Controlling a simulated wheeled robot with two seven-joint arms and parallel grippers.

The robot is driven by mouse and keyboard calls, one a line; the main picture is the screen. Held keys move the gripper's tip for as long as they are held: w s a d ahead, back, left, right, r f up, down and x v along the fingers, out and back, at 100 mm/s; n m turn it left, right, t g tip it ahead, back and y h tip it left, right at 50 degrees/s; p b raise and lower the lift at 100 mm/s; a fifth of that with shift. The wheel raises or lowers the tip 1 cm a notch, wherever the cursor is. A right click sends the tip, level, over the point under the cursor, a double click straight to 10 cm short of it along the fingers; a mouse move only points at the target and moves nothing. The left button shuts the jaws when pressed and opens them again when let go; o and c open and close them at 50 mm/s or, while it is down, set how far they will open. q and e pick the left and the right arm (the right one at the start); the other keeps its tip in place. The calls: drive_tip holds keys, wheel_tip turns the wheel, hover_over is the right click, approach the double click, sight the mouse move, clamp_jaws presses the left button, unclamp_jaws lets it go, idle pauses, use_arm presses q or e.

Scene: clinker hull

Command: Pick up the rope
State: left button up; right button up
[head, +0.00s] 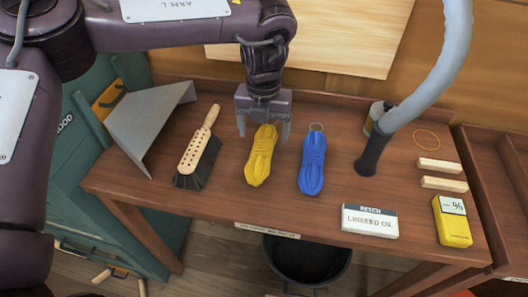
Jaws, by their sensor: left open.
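Two coiled ropes lie side by side on the wooden table (220,219). One rope is yellow (259,162) and the other is blue (312,164); each has a small ring or loop at its far end. My left gripper (263,132) comes down from above over the far end of the yellow rope. Its fingers are apart, one on each side of the rope's upper part. I cannot tell whether they touch it. My right gripper does not show.
A brush (199,150) and a grey metal sheet (147,127) are left of the ropes. A grey hose (427,70) with a dark nozzle stands right. A black bucket (306,262) is below.

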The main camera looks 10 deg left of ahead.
sight(262, 144)
use_arm(q)
drive_tip(key=shift+w+f, duration=0.3)
drive_tip(key=shift+f, duration=1.1)
drive_tip(key=shift+s+f+p, duration=0.1)
drive_tip(key=shift+f+p, duration=0.2)
drive_tip(key=shift+f, duration=0.05)
drive_tip(key=f, duration=0.3)
drive_tip(key=f+p, duration=0.1)
drive_tip(key=f, duration=0.1)
drive_tip(key=shift+a, duration=0.3)
drive_tip(key=shift+r, duration=0.1)
drive_tip(key=c, duration=1.2)
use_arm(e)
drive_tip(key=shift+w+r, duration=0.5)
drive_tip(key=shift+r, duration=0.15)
use_arm(q)
drive_tip(key=shift+r, duration=0.1)
drive_tip(key=r, duration=0.5)
drive_tip(key=r+b, duration=0.1)
drive_tip(key=r, duration=0.4)
drive_tip(key=shift+w+r, duration=0.2)
drive_tip(key=shift+r, duration=0.05)
wheel_tip(262, 144, up, 9)
drive_tip(key=p, duration=0.1)
drive_tip(key=shift+r, duration=0.15)
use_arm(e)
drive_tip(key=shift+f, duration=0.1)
